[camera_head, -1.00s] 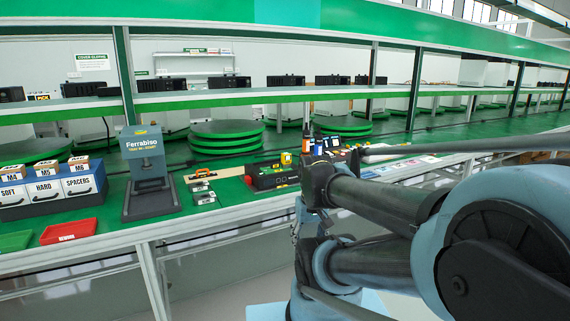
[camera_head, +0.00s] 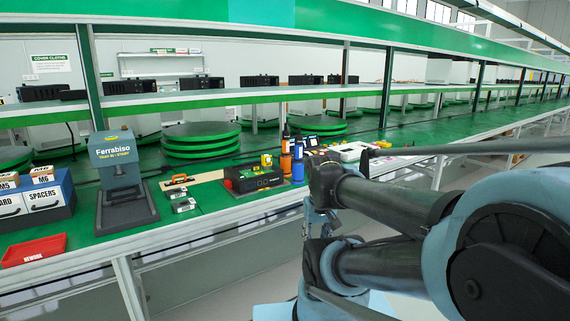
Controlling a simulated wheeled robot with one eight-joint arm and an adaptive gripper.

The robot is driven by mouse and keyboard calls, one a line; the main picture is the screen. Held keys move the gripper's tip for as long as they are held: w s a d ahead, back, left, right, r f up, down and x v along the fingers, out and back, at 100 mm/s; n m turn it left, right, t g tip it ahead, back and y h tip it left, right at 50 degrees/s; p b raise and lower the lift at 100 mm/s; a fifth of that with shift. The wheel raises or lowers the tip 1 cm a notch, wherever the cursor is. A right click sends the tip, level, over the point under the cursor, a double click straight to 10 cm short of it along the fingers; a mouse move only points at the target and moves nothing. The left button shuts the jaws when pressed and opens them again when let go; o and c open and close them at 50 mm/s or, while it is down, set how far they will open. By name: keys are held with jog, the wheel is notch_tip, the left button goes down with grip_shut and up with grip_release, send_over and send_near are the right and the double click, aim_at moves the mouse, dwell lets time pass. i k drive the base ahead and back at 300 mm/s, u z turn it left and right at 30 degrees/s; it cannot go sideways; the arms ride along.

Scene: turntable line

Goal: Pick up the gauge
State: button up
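I cannot tell for sure which thing is the gauge. Small candidates lie on the green bench: two small grey-and-dark devices (camera_head: 182,200) right of the Ferrabiso stand, and a small yellow item (camera_head: 266,160) at the back of a black case. My arm reaches in from the right. A thin part at its end, perhaps my gripper (camera_head: 307,228), hangs in front of the bench edge, mostly hidden by my arm links. Its fingers are not clear, and it is apart from the bench things.
The grey Ferrabiso stand (camera_head: 122,180) stands at left, beside labelled bins (camera_head: 45,200) and a red tray (camera_head: 34,250). The black case (camera_head: 252,180) and blue-and-orange bottles (camera_head: 297,163) are mid-bench. Green round turntables (camera_head: 200,140) stand behind. A shelf (camera_head: 180,100) runs above.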

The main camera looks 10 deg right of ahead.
aim_at(266, 159)
jog(key=z, duration=1.6)
jog(key=k, duration=1.45)
jog(key=u, duration=1.25)
jog(key=i, duration=1)
